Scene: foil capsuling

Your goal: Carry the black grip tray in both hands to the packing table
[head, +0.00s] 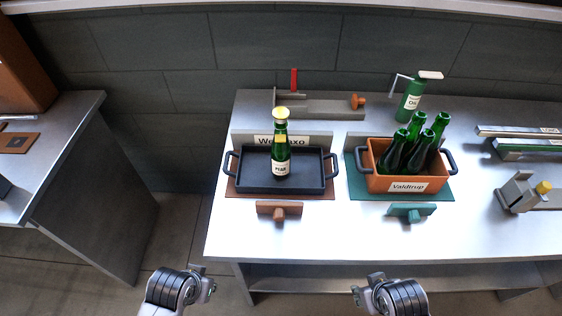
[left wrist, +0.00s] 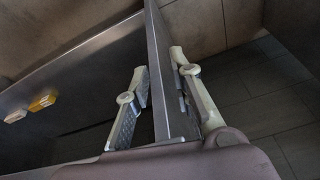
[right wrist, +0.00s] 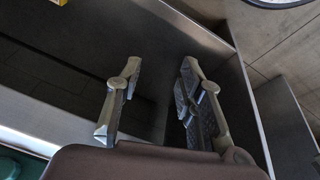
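The black grip tray (head: 252,184) sits on a brown mat (head: 232,193) on the left part of the steel table, with a handle at each short end. A green bottle (head: 281,158) with a yellow-white top and a label stands upright in it. My left gripper (head: 204,279) is in front of the table's front edge, below and left of the tray. My right gripper (head: 366,285) is in front of the edge, further right. Both are apart from the tray. In the left wrist view the fingers (left wrist: 168,90) are spread and empty; in the right wrist view the fingers (right wrist: 160,80) are also spread and empty.
An orange crate (head: 408,184) labelled Valdtrup holds several green bottles on a green mat (head: 361,190). A brown block (head: 279,210) and a teal block (head: 410,211) stand in front of them. Another table (head: 75,165) stands at the left across a floor gap (head: 175,220).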

